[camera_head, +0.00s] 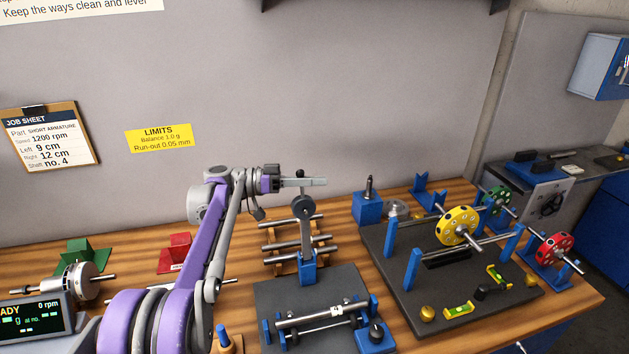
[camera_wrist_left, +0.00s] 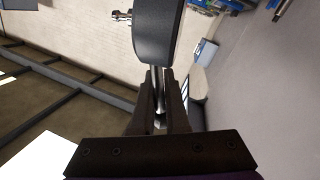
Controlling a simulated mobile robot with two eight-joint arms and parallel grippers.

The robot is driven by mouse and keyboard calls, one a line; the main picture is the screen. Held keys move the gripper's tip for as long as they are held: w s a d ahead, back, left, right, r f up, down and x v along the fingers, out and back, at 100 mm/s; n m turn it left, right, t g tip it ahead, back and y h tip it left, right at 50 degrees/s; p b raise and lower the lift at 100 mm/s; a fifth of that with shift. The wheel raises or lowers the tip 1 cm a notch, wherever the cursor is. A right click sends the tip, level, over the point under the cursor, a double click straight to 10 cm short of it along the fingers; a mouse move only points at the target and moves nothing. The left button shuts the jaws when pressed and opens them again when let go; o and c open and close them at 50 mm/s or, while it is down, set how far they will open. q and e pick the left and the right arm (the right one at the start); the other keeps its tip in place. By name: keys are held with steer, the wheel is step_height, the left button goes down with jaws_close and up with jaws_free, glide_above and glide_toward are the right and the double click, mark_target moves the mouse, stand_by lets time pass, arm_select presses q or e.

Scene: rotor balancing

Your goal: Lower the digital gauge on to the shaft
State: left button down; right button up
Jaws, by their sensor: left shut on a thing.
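My left gripper (camera_head: 290,181) reaches in from the left above the bench and is shut at the digital gauge (camera_head: 303,206). The gauge is a dark round body at the top of an upright post that rises from a blue block (camera_head: 307,268). In the left wrist view the dark gauge body (camera_wrist_left: 157,32) lies beyond the fingers, and a thin metal stem shows between them (camera_wrist_left: 160,92). The shaft (camera_head: 322,315) lies across supports on a dark plate, lower and nearer than the gauge. The gauge is well clear above it. My right gripper is not in view.
A dark plate (camera_head: 380,245) at right carries a yellow wheel (camera_head: 458,226) on rails. Several loose shafts (camera_head: 290,240) lie on a rack behind the post. Green (camera_head: 83,255) and red (camera_head: 176,252) stands and a display (camera_head: 35,318) are at left.

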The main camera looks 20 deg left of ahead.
arm_select(q)
steer(key=shift+r, duration=0.35)
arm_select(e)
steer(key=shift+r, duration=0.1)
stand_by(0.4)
